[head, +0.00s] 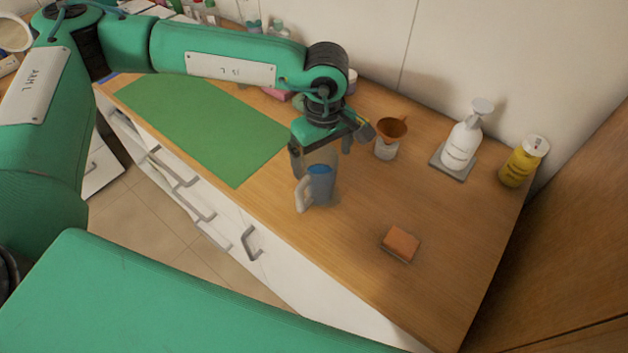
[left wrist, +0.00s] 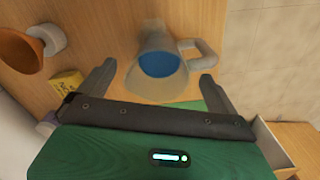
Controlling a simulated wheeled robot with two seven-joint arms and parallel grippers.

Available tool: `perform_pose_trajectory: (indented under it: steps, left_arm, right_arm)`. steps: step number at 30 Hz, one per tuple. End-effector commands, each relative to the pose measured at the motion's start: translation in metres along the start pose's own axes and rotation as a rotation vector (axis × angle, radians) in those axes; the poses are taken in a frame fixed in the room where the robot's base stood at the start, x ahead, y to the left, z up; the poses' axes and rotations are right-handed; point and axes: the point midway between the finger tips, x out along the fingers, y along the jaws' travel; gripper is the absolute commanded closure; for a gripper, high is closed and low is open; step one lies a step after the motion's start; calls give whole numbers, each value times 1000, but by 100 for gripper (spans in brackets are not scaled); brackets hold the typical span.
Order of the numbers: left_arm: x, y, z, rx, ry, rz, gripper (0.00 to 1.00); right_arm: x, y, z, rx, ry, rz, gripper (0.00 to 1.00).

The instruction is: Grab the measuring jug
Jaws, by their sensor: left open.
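The measuring jug (head: 321,183) is translucent with a blue inside and a pale grey handle. It stands upright on the wooden counter, near the front edge, with its handle towards the lower left. My left gripper (head: 322,155) is open and points down just above and behind the jug. In the left wrist view the jug (left wrist: 160,86) shows between and beyond the two spread fingers (left wrist: 158,72), its handle at the right, near the right finger. I cannot tell whether a finger touches it. My right gripper is not in view.
On the counter (head: 345,255) stand an orange funnel on a container (head: 391,138), a white pump bottle (head: 461,142) and a yellow bottle (head: 523,163). An orange sponge (head: 401,243) lies towards the front right. A green mat (head: 205,125) lies at the left. Drawers are below the front edge.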

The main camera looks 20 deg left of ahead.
Motion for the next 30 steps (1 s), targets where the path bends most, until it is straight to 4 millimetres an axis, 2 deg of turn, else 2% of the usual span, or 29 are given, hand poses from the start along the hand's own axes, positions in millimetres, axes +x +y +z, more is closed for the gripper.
perform_pose_trajectory:
  steps: [7, 18, 19, 30]
  left_arm:
    - [2, 0, 0, 0, 0, 0, 6]
    - [2, 0, 0, 0, 0, 0, 79]
    - [1, 0, 0, 0, 0, 1, 83]
    - [-1, 0, 0, 0, 1, 2, 83]
  right_arm:
    - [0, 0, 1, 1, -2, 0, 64]
    - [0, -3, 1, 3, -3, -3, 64]
    - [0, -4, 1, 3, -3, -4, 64]
    - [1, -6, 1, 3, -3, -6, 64]
